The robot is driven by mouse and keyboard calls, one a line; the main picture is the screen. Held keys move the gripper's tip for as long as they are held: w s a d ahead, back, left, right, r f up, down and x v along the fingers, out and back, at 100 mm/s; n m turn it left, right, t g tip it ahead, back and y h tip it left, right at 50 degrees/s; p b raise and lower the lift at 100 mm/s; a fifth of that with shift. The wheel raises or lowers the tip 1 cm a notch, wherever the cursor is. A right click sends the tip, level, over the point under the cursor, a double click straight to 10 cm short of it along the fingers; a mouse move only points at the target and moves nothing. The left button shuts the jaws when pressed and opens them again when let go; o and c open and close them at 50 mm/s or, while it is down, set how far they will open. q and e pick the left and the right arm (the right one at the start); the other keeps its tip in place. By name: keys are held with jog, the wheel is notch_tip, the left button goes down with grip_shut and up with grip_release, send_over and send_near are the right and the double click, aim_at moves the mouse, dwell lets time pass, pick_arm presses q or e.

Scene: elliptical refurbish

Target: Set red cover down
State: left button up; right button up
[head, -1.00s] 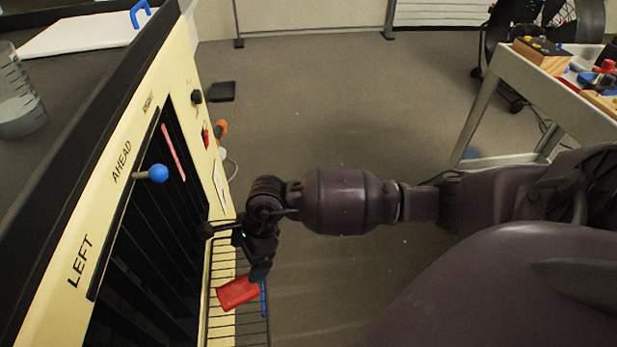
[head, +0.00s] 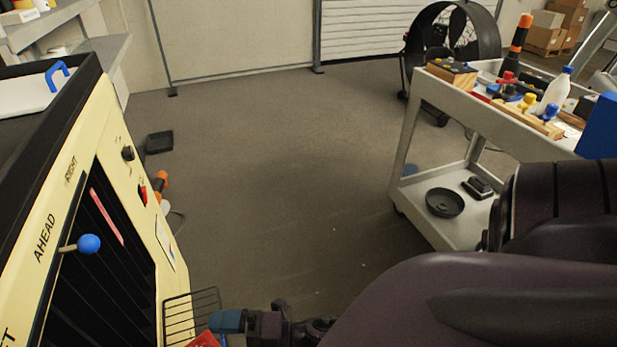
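The red cover (head: 204,340) is at the bottom edge of the head view, mostly cut off, in front of or on a black wire rack (head: 178,312) at the side of the cream panel. My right gripper (head: 228,320) comes in from the right. A blue fingertip lies just above and beside the cover's right end, seeming to touch it. The other finger is mostly hidden or out of frame, so I cannot tell whether the gripper grasps the cover. My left gripper is not in view.
The cream panel (head: 35,263) on the left has a blue-knobbed lever (head: 88,244). A grey cart (head: 440,105) with tools and bottles stands at the right, a black bowl (head: 444,202) on its lower shelf. A black fan (head: 452,40) stands behind. The middle floor is clear.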

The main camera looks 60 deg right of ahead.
jog(key=s+d+f+m+g+h, duration=0.2)
jog(key=s+d+f+m+h, duration=0.3)
jog(key=m, duration=0.5)
jog(key=s+d+f+m+g+h, duration=0.3)
jog(key=s+d+f+m+h, duration=0.2)
jog(key=s+m, duration=0.5)
jog(key=shift+s+d+f+h, duration=0.2)
jog(key=shift+s+d+h, duration=0.1)
jog(key=shift+d, duration=0.8)
pick_arm(q)
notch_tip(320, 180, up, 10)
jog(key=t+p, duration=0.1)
jog(key=p, duration=1)
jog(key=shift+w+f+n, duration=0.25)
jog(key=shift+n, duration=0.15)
pick_arm(e)
notch_tip(320, 180, up, 10)
jog(key=t, duration=0.1)
jog(key=shift+w+f+m, duration=0.2)
jog(key=shift+w+m, duration=0.1)
jog(key=shift+w, duration=0.1)
